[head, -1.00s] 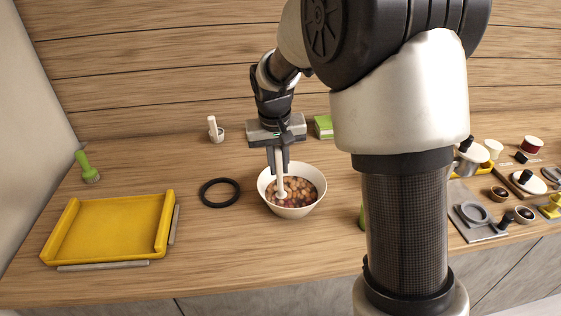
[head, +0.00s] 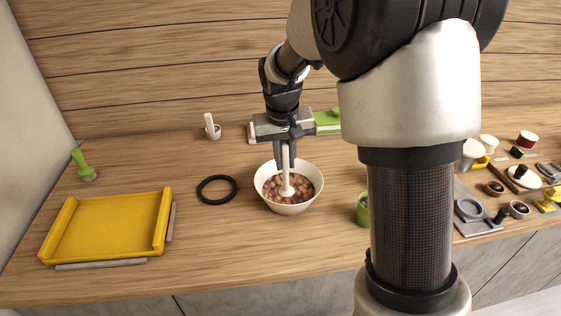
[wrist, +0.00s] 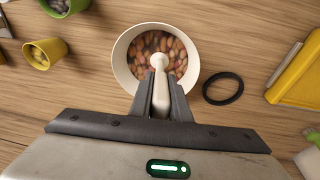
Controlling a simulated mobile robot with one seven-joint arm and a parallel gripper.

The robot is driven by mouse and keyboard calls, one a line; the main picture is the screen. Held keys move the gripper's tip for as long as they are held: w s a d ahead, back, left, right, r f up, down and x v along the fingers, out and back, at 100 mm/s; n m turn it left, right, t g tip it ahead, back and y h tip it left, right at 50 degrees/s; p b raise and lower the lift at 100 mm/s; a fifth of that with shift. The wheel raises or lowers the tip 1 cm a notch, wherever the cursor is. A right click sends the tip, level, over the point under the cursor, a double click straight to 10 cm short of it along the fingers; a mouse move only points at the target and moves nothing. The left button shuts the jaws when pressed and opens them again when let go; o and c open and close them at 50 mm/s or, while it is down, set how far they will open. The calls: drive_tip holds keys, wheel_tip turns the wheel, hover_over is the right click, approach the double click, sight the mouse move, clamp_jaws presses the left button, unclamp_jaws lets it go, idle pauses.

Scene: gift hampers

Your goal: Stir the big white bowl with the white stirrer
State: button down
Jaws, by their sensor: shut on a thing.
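The big white bowl (head: 312,190) stands on the wooden table, filled with small brown and reddish pieces. It also shows in the wrist view (wrist: 122,66). My gripper (head: 285,160) is above the bowl, pointing down, shut on the white stirrer (head: 286,188). The stirrer's round lower end sits among the pieces, near the middle of the bowl. In the wrist view the stirrer (wrist: 159,64) runs from between the two fingers to the contents. Its lowest part is hidden by the pieces.
A black ring (head: 217,189) lies left of the bowl, with a yellow tray (head: 105,228) farther left. A small holder with a white-handled tool (head: 212,128) stands behind. A green cup (head: 362,210) is right of the bowl, partly behind my arm. Coffee-like items crowd the far right.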

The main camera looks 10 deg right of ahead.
drive_tip(key=shift+w+d+r, duration=0.15)
drive_tip(key=shift+w+d, duration=0.15)
drive_tip(key=shift+w, duration=0.05)
drive_tip(key=shift+w+d+p+v, duration=0.1)
drive_tip(key=shift+w+p+v, duration=0.1)
drive_tip(key=shift+p+v, duration=0.95)
drive_tip(key=shift+w+d+p+v, duration=0.1)
drive_tip(key=shift+w+p+v, duration=0.15)
drive_tip(key=shift+p+v, duration=0.95)
drive_tip(key=shift+w+d+p+v, duration=0.15)
drive_tip(key=shift+p+v, duration=0.4)
drive_tip(key=shift+v, duration=1.15)
drive_tip(key=shift+w+r, duration=0.1)
drive_tip(key=shift+r, duration=0.1)
drive_tip(key=v, duration=0.1)
drive_tip(key=p+v, duration=0.2)
drive_tip(key=shift+w, duration=0.3)
drive_tip(key=shift+v, duration=0.95)
drive_tip(key=shift+w+d, duration=0.1)
drive_tip(key=shift+w, duration=0.05)
